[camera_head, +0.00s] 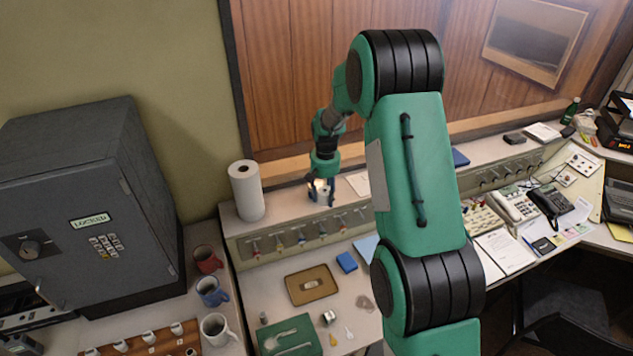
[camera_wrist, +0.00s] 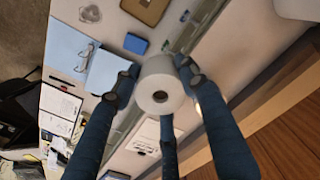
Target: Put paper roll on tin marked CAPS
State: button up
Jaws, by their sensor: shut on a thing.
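My gripper (camera_head: 320,186) is at the raised ledge behind the desk, its fingers pointing down. In the wrist view its blue fingers (camera_wrist: 160,85) are closed around a white paper roll (camera_wrist: 158,82), seen end-on with a dark core hole. In the head view the roll (camera_head: 321,189) is small and partly hidden by the fingers; I cannot tell whether it touches the ledge. No lettering reading CAPS is legible in either view, so I cannot pick out the tin. A small metallic container (camera_head: 328,318) stands on the desk, its marking too small to read.
A tall white roll (camera_head: 246,190) stands on the ledge left of my gripper. Below are a switch panel (camera_head: 300,232), a tan tray (camera_head: 310,285), a blue block (camera_head: 346,262) and a green mat (camera_head: 288,337). Mugs (camera_head: 213,291) and a grey safe (camera_head: 85,215) are at left.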

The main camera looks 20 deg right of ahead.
dwell(0.4)
jog(key=shift+w+d+f+p, duration=0.25)
jog(key=shift+w+d+p, duration=0.25)
jog(key=shift+w, duration=2.15)
jog(key=shift+w+d+f+p, duration=0.2)
jog(key=shift+w+d+p, duration=0.3)
jog(key=shift+w, duration=2.1)
jog(key=shift+w+d+f+p, duration=0.25)
jog(key=shift+w+d+p, duration=0.2)
jog(key=shift+w, duration=2.2)
jog(key=shift+f+p, duration=0.55)
jog(key=shift+f, duration=1.25)
jog(key=shift+f, duration=0.15)
jog(key=o, duration=1.2)
jog(key=shift+r, duration=0.2)
jog(key=shift+r+b, duration=1.15)
jog(key=shift+r, duration=4.8)
